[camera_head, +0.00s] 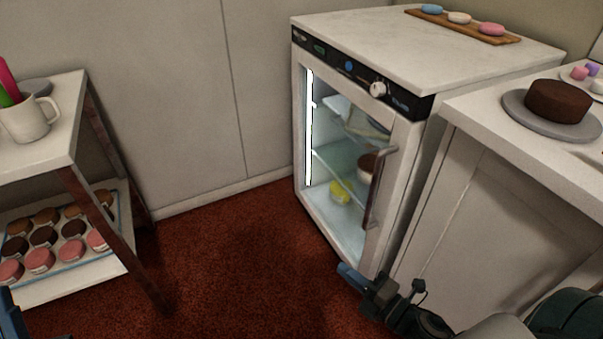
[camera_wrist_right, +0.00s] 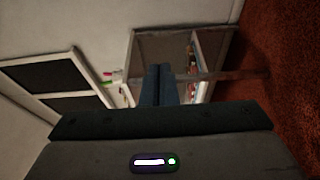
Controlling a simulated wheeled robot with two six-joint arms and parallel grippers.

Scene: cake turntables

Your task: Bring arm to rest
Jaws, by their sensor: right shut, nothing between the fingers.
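My right gripper (camera_head: 345,270) is low in front of the glass-front fridge, near its lower right corner. It is empty, and its blue fingers are together. They also show shut in the right wrist view (camera_wrist_right: 158,80), pointing toward a shelf cart and the wall. My right arm comes in from the lower right of the head view. Of my left gripper, only a dark blue part (camera_head: 10,315) shows at the bottom left edge, and its fingers cannot be made out.
The white fridge (camera_head: 460,60) has a dark vertical handle (camera_head: 378,190) near my right gripper. A counter (camera_head: 470,110) with a chocolate cake (camera_head: 558,101) stands at right. A cart (camera_head: 75,120) with a mug (camera_head: 28,118) stands at left. Red carpet (camera_head: 230,260) between is clear.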

